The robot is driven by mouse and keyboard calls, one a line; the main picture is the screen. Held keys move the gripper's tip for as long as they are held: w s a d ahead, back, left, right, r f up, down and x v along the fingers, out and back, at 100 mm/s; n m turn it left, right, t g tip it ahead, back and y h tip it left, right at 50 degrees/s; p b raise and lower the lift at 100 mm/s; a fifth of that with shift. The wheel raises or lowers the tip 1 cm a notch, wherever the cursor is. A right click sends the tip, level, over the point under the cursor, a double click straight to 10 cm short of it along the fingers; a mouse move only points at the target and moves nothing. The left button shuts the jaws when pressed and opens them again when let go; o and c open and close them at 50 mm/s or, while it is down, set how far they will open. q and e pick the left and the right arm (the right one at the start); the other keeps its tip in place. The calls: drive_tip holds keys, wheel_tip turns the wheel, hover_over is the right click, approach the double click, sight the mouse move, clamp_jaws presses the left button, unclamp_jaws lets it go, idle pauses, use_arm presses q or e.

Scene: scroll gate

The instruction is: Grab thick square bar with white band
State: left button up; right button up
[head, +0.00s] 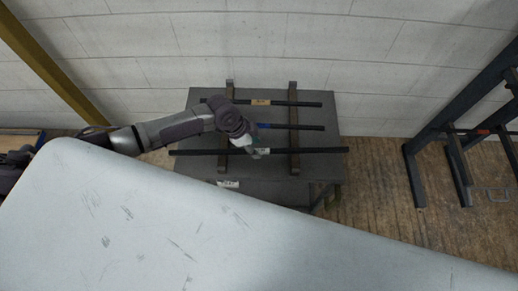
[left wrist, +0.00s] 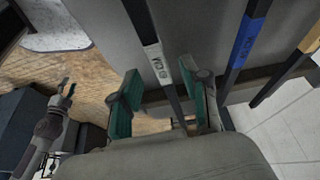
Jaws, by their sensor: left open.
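The dark bar with the white band (head: 315,150) is the nearest of three bars lying across two rails on the grey table. My left gripper (head: 252,150) is over this bar, close to its white band. In the left wrist view the bar (left wrist: 155,55) passes between the spread green fingers of my left gripper (left wrist: 158,98), which is open and not closed on it. I cannot tell how deep the bar sits between the fingers. My right gripper (left wrist: 67,88) shows small in the left wrist view, and its jaw state is unclear.
A bar with a blue band (head: 305,127) and a bar with a tan band (head: 300,103) lie farther back, parallel to it. The rails (head: 293,115) cross under the bars. A large pale surface (head: 180,225) fills the foreground. A dark metal rack (head: 413,175) stands right.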

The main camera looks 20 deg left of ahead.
use_arm(q)
drive_tip(key=shift+x, duration=1)
drive_tip(key=shift+c, duration=0.4)
clamp_jaws()
drive_tip(key=shift+w+r, duration=0.15)
drive_tip(key=shift+r, duration=0.05)
